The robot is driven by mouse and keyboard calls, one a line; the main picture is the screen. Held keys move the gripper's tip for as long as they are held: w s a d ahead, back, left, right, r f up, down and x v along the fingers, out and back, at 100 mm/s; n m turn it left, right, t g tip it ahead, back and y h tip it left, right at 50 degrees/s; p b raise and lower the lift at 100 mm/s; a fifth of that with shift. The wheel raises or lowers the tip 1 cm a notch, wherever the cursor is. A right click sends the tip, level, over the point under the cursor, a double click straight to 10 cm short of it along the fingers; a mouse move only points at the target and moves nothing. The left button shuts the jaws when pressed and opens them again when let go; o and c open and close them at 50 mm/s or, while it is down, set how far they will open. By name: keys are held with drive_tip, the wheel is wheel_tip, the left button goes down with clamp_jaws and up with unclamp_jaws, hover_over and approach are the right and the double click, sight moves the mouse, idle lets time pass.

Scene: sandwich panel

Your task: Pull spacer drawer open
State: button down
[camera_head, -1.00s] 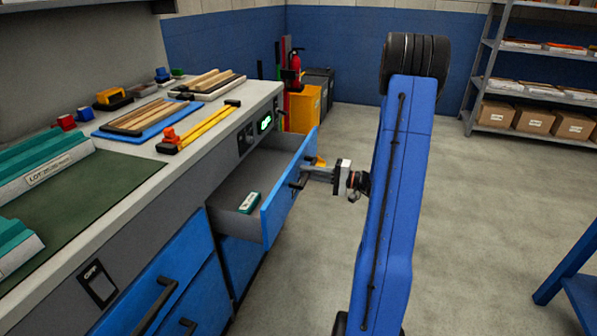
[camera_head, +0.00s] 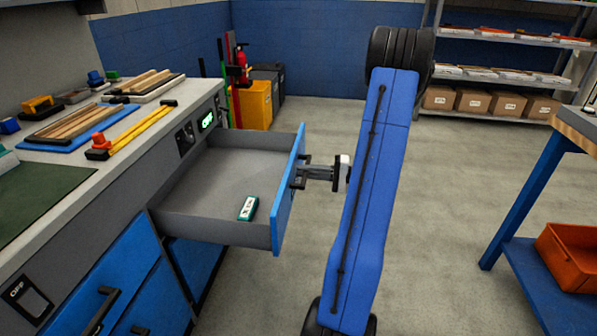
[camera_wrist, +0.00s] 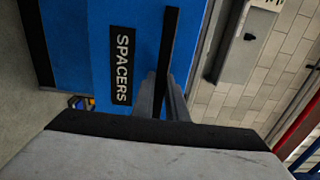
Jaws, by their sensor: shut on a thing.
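The spacer drawer (camera_head: 225,189) stands well out from the bench in the head view, with a grey inside and a blue front. A small green and white box (camera_head: 248,208) lies in it near the front. In the wrist view the blue drawer front (camera_wrist: 88,30) bears a black label (camera_wrist: 121,64) reading SPACERS, beside a black handle bar (camera_wrist: 167,50). My gripper (camera_head: 303,174) is shut on the handle; its grey fingers (camera_wrist: 162,98) sit around the bar in the wrist view. The exact contact is partly hidden.
The bench top (camera_head: 140,125) carries wooden strips and a yellow clamp (camera_head: 140,127). Closed blue drawers (camera_head: 115,285) lie below. A blue-legged table (camera_head: 520,200) with an orange bin (camera_head: 572,255) stands right. The floor (camera_head: 430,210) between is clear.

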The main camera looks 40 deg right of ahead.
drive_tip(key=shift+s, duration=0.1)
drive_tip(key=c, duration=1.8)
unclamp_jaws()
drive_tip(key=shift+o, duration=0.2)
drive_tip(key=shift+d, duration=0.15)
drive_tip(key=v, duration=1.7)
drive_tip(key=shift+s+d+f, duration=0.1)
drive_tip(key=shift+s, duration=0.05)
